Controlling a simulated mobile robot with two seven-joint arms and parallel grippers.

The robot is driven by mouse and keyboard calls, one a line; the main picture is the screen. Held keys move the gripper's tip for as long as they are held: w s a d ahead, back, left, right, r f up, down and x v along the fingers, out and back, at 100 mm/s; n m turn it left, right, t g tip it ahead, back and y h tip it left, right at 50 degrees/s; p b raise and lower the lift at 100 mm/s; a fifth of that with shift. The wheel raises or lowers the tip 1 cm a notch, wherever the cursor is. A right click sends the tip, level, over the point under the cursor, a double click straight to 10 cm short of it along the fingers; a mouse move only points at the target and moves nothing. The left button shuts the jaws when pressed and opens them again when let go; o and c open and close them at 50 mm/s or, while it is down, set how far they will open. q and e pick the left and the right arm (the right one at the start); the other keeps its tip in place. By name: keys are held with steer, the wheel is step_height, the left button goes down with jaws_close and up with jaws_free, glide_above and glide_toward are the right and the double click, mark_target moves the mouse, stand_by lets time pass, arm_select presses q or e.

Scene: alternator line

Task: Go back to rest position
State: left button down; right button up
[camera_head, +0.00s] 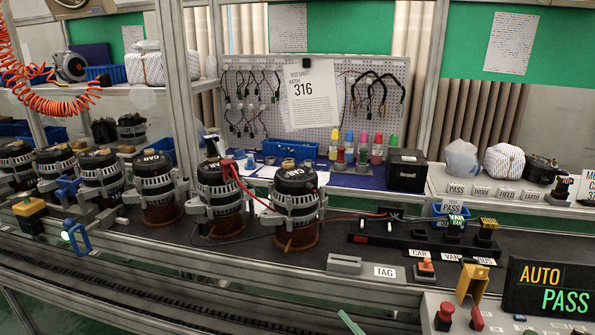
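Neither of my grippers shows in the head view, and no arm of mine can be made out. Several alternators stand in a row along the line. The front one (297,200) stands upright on a brown round base, with a red lead running to it. Another alternator (220,198) stands just left of it, also with a red lead near its top. A third, marked CAR (157,190), stands further left. The lower sides of the farther ones are partly hidden.
A black terminal strip (420,242) lies right of the front alternator. A display reading AUTO PASS (550,289) stands at the lower right, beside a panel with a red button (444,316). A pegboard (245,100) with cables stands behind. Metal posts (178,75) rise along the bench.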

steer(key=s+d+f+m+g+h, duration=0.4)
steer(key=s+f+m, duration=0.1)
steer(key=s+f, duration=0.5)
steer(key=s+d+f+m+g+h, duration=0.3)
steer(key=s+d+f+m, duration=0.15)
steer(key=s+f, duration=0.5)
arm_select(q)
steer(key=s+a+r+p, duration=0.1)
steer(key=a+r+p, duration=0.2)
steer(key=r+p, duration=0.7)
steer(key=p, duration=0.4)
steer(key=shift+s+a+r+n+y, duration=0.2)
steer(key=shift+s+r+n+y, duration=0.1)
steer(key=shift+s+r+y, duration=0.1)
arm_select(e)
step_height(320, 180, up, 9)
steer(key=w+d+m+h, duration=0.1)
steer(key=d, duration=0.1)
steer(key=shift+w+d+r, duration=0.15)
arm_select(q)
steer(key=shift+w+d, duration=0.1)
